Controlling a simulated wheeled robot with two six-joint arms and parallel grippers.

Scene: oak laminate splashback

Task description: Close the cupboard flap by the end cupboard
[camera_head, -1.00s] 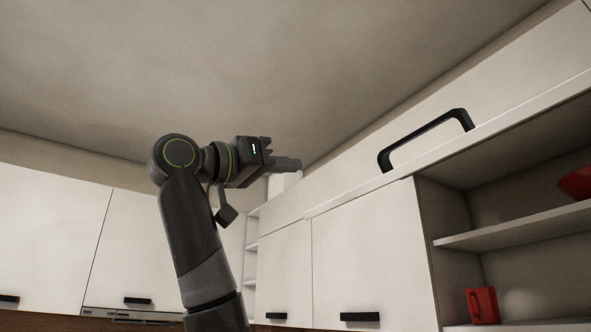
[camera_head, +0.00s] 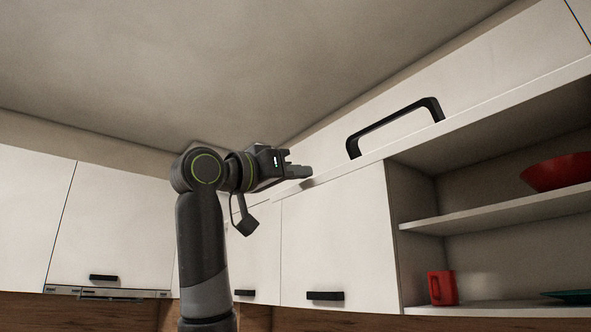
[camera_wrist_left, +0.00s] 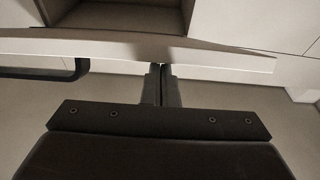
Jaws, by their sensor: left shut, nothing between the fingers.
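The cupboard flap (camera_head: 470,75) is a long white panel raised above an open cupboard, with a black bar handle (camera_head: 392,117) on its face. The flap (camera_wrist_left: 200,50) and handle (camera_wrist_left: 45,73) also show in the left wrist view. My left gripper (camera_head: 303,172) is shut and empty beside the flap's left end, left of the handle; I cannot tell whether it touches the flap. In the left wrist view its fingertips (camera_wrist_left: 162,75) are together, close to the panel's edge. My right gripper is in neither view.
The open cupboard has a shelf (camera_head: 480,215) with a red bowl (camera_head: 557,172); a red mug (camera_head: 442,288) and green plate (camera_head: 570,296) stand below. Shut white doors (camera_head: 340,235) are left of it. The ceiling is close above the flap.

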